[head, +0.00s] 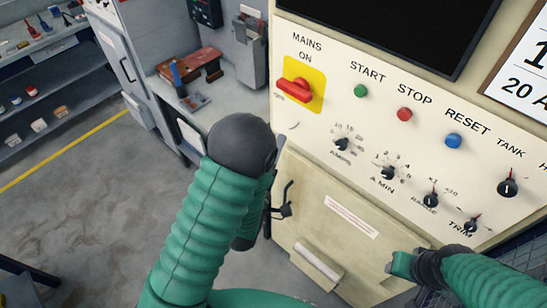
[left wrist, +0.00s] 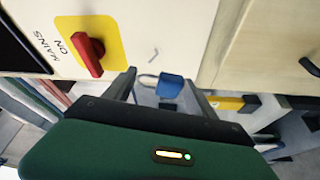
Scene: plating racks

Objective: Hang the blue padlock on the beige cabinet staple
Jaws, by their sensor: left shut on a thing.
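The blue padlock (left wrist: 170,87) shows in the left wrist view between the fingers of my left gripper (left wrist: 162,82), which is shut on it. Its pale shackle (left wrist: 147,77) points left in that view. The beige cabinet (head: 330,150) fills the right of the head view. A small thin metal piece on its front, apparently the staple (left wrist: 153,54), lies beyond the padlock, with a gap in the picture between them. In the head view my left forearm and wrist hide the padlock and the left fingers. My right gripper (head: 398,265) is low at the right; its fingers cannot be made out.
The red mains switch (head: 296,91) on its yellow plate sits above the staple. Buttons and knobs spread to its right. A black handle (head: 284,202) stands out from the cabinet's lower door. A grey workbench (head: 210,110) with tools lies behind; open floor is at the left.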

